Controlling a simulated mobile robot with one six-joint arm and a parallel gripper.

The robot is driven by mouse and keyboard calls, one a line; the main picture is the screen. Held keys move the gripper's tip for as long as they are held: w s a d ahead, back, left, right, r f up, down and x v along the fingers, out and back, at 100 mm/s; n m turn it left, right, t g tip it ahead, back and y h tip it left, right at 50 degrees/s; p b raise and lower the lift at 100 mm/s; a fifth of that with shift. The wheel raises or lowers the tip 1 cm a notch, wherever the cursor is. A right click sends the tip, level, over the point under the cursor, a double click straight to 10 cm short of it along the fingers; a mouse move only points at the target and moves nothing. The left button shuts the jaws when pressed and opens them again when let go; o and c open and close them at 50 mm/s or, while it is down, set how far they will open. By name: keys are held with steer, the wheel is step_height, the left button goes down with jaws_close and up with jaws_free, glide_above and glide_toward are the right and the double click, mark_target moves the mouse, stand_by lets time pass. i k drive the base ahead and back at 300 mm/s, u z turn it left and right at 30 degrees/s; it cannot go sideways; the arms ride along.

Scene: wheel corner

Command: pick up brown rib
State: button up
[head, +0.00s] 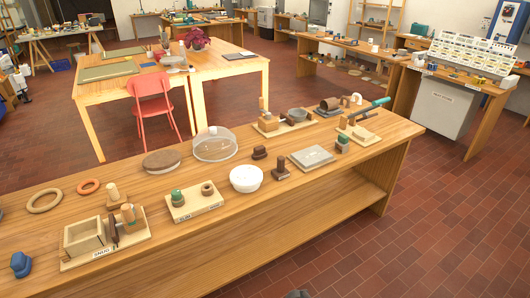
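The brown rib is probably the thin dark brown upright piece (114,230) at the left of the long wooden bench. It stands in a labelled pale wooden tray (130,240), between an open box and a short wooden cylinder. It is small in the picture, so I cannot be sure that it is the rib. Other brown pieces sit along the bench, including a dark block (259,152) and a dark stamp-like piece (281,169). My gripper is not recognisable in this view; only a small dark shape shows at the bottom edge.
The wooden bench (230,222) crosses the view. Around the tray are wooden rings (45,200), a blue object (21,264), a tray with jars (194,206) and a white bowl (246,178). The brick floor at the front right is clear. A red chair (154,100) stands behind.

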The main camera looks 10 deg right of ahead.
mark_target(260, 153)
steer(key=u, duration=0.1)
steer(key=i, duration=0.95)
steer(key=z, duration=0.05)
